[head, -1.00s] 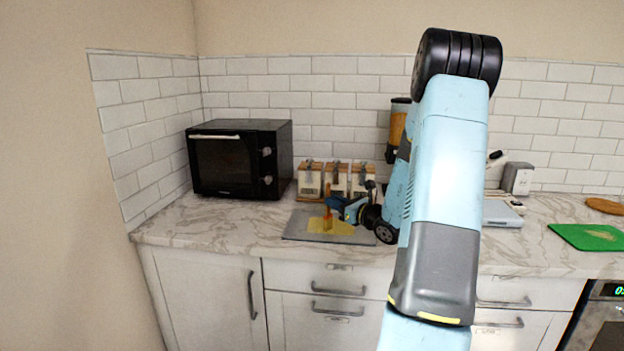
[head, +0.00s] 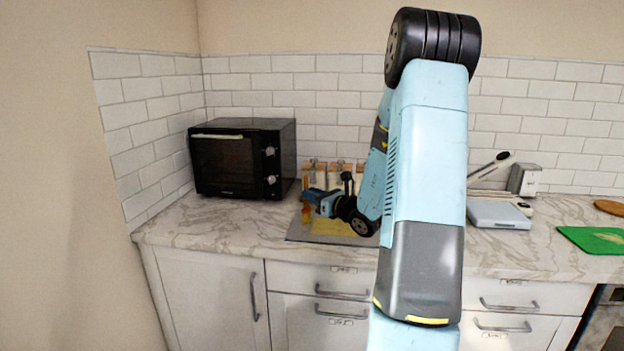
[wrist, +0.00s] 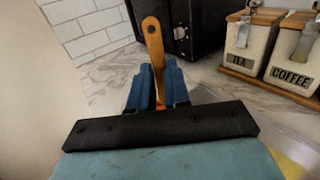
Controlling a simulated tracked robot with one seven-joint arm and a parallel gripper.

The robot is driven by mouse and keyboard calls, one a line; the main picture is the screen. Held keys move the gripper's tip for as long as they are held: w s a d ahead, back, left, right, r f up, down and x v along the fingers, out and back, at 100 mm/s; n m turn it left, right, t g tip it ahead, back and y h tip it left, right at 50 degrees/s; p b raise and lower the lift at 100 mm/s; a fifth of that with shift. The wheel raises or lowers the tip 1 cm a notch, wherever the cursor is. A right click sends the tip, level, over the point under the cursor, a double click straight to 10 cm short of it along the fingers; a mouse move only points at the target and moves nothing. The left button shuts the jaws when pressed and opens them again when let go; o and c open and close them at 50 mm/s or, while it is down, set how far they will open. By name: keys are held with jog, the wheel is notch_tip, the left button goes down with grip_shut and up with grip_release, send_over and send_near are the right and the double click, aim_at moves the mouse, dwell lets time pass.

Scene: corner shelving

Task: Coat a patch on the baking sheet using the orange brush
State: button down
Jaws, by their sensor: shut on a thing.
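My gripper (head: 312,200) is shut on the orange brush (head: 306,214), which is over the left back part of the baking sheet. In the wrist view the brush's wooden handle (wrist: 153,42) stands up between the blue fingers (wrist: 158,88), slightly tilted. The bristles are hidden there. The grey baking sheet (head: 299,233) lies flat on the counter and bears a yellow patch (head: 334,229); a bit of yellow also shows at the lower right of the wrist view (wrist: 290,166). Whether the bristles touch the sheet cannot be told. My arm hides the sheet's right end.
A black oven (head: 240,160) stands left behind the sheet. Labelled canisters (wrist: 253,42) stand right behind it. A grey scale (head: 497,214) and a green board (head: 598,240) lie to the right. The counter left of the sheet (head: 225,228) is clear.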

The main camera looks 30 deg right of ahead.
jog(key=r, duration=0.5)
jog(key=shift+d+r, duration=0.2)
jog(key=shift+d, duration=0.1)
dwell(0.5)
